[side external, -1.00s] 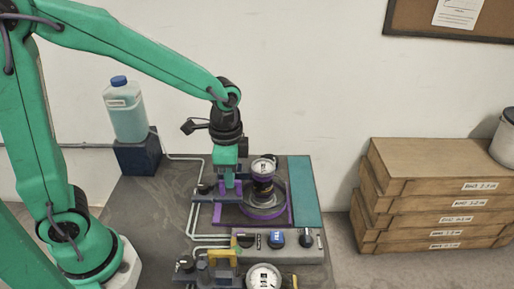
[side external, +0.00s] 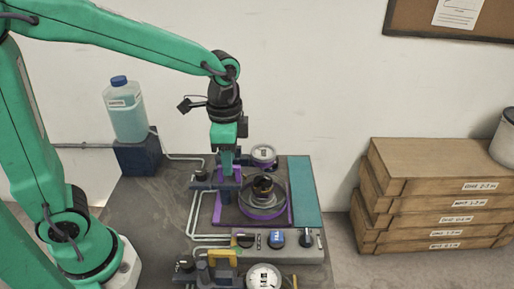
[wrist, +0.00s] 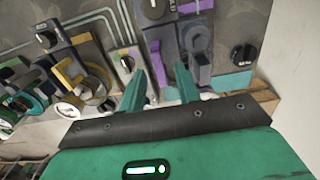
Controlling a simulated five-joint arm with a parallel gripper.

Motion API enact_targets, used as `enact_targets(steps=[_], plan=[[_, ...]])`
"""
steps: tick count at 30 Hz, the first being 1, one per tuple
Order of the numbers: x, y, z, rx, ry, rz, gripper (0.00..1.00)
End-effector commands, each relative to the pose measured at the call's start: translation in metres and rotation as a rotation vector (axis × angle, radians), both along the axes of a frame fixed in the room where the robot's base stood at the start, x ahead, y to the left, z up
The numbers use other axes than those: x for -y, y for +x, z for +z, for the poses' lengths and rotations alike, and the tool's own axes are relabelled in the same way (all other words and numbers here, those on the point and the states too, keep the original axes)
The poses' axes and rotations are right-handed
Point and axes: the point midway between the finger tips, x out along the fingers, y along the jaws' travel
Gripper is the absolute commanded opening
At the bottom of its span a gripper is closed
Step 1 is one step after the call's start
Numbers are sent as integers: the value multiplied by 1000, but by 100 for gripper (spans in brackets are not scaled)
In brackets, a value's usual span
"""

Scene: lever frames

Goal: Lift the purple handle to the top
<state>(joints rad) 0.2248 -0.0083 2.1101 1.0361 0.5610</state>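The purple handle shows only in part in the side view (side external: 238,173), next to the fingertips. My gripper (side external: 228,166) points down over the left side of a round-bowled device with a purple frame. In the wrist view, my gripper's (wrist: 164,68) two teal fingers are apart, with a purple and grey part (wrist: 151,89) between them. I cannot tell whether the fingers press on it. A white round gauge (side external: 264,154) stands behind the bowl (side external: 262,205), and a dark capped part sits in the bowl.
A panel with a blue knob (side external: 277,238) and dark knobs is in front, with a yellow-handled part (side external: 222,256) and another white gauge (side external: 264,277). A jug (side external: 125,112) on a dark block stands at the back left. Stacked boxes (side external: 430,200) are at the right.

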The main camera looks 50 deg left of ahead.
Motion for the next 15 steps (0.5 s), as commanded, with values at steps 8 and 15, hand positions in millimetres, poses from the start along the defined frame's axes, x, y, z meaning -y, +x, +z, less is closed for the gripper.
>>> enact_targets(steps=[8,15], plan=[[0,0,2,-2,1,0,33],[0,0,23,1,0,0,33]])
